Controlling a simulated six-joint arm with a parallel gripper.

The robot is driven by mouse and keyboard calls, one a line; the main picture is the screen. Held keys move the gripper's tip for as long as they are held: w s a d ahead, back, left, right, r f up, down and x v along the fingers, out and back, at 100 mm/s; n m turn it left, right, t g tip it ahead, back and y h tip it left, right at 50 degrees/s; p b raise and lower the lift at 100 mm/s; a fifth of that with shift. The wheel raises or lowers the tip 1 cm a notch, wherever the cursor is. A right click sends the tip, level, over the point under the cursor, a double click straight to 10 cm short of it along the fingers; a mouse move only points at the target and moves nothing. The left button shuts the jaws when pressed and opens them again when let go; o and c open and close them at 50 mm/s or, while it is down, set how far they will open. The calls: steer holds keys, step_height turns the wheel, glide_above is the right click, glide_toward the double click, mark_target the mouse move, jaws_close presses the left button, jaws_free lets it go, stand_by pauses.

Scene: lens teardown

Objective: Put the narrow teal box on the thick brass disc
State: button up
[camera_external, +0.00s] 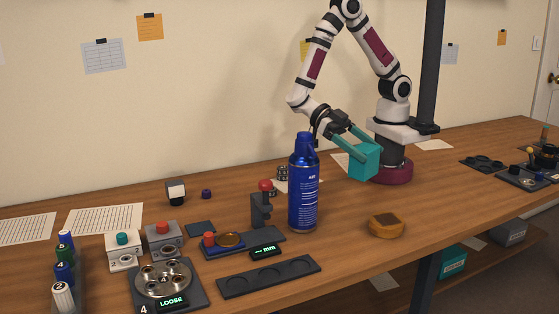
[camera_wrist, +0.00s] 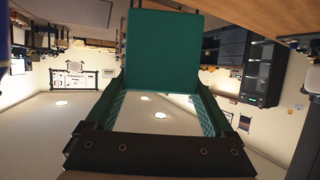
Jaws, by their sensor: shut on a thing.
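The teal box (camera_external: 364,161) is held above the table in front of my arm's base, tilted. In the wrist view the box (camera_wrist: 162,50) sits at the far end of my gripper (camera_wrist: 162,90), between its two fingers. My gripper (camera_external: 354,147) is shut on it. I cannot tell for certain which is the thick disc.
A tall blue spray can (camera_external: 303,190) stands left of the box. A red-topped stand (camera_external: 263,205), a dark tray with round recesses (camera_external: 268,277) and a metal plate fixture (camera_external: 163,280) lie farther left. The table around the thick round piece is clear.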

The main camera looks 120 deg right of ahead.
steer(key=s+a+f, duration=0.1)
steer(key=a+f, duration=0.1)
steer(key=s+a+f, duration=0.1)
steer(key=a+f, duration=0.2)
steer(key=s+a+f, duration=0.1)
steer(key=a+f, duration=0.2)
steer(key=shift+f, duration=0.1)
steer(key=shift+w+f, duration=0.1)
steer(key=shift+f, duration=0.3)
steer(key=shift+f, duration=0.15)
steer(key=o, duration=1.2)
steer(key=shift+w+d+r, duration=0.15)
steer(key=shift+d+r, duration=0.15)
steer(key=shift+d, duration=0.05)
steer(key=v, duration=1.1)
steer(key=shift+d+r, duration=0.15)
